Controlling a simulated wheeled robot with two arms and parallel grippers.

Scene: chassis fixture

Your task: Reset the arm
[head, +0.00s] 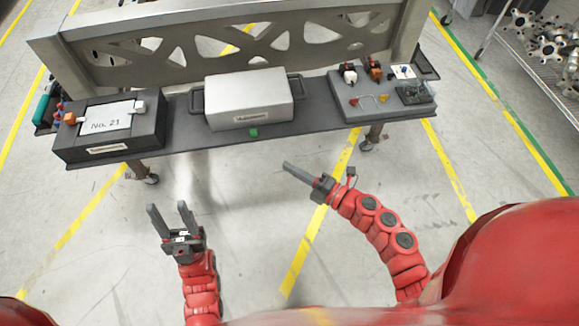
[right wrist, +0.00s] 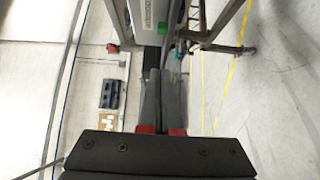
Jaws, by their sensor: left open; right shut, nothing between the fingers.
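My left arm comes in from the lower left in the head view. Its gripper (head: 170,217) is open and empty, with two dark fingers apart, over the floor in front of the table. My right arm, red and segmented, curves up from the lower right. Its gripper (head: 290,168) is shut with nothing in it, in front of the table's near edge and pointing up and left. In the right wrist view the two fingers (right wrist: 163,98) lie together. Both grippers are apart from the table and its objects.
A dark table (head: 180,135) stands ahead on wheeled legs. A metal rack (head: 545,60) stands at right. Floor before the table is clear.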

